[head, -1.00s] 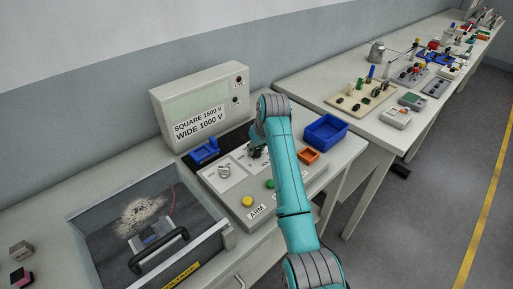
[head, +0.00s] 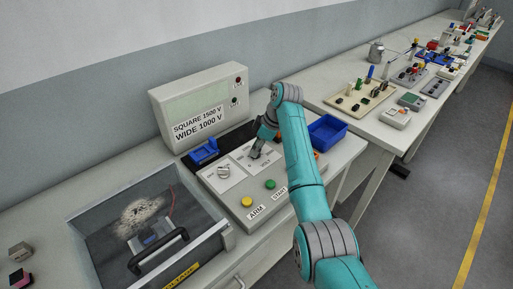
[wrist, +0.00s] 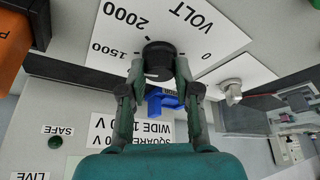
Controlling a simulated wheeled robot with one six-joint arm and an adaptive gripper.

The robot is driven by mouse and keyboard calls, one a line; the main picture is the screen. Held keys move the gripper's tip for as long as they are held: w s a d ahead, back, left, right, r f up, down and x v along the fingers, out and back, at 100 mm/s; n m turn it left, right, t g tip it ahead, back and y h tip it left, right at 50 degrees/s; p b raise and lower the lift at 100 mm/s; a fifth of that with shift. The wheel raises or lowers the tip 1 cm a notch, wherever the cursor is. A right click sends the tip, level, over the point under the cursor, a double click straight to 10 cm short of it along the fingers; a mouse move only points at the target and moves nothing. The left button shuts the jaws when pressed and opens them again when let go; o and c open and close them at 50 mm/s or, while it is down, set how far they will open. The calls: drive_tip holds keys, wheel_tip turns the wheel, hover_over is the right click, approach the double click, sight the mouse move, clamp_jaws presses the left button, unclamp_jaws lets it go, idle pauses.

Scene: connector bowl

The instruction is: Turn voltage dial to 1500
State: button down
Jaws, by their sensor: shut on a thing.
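The black voltage dial (wrist: 158,62) sits on a white plate (wrist: 215,30) marked VOLT, with 0, 1500 and 2000 legible in the wrist view. My gripper (wrist: 159,70) is shut on the dial, one finger on each side of it. The 1500 mark lies just left of the dial there. I cannot make out a pointer on the dial. In the head view my gripper (head: 256,152) reaches down to the panel and mostly hides the dial.
Left of the dial is a second knob (head: 224,171). A yellow button (head: 247,202) and a green button (head: 270,184) are in front. The display box (head: 202,105) reads "SQUARE 1500 V, WIDE 1000 V". A blue bin (head: 327,131) stands to the right.

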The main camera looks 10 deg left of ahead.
drive_tip(key=shift+n+g, duration=0.3)
drive_tip(key=shift+n, duration=0.5)
drive_tip(key=c, duration=0.8)
unclamp_jaws()
drive_tip(key=v, duration=1.2)
drive_tip(key=shift+w, duration=0.1)
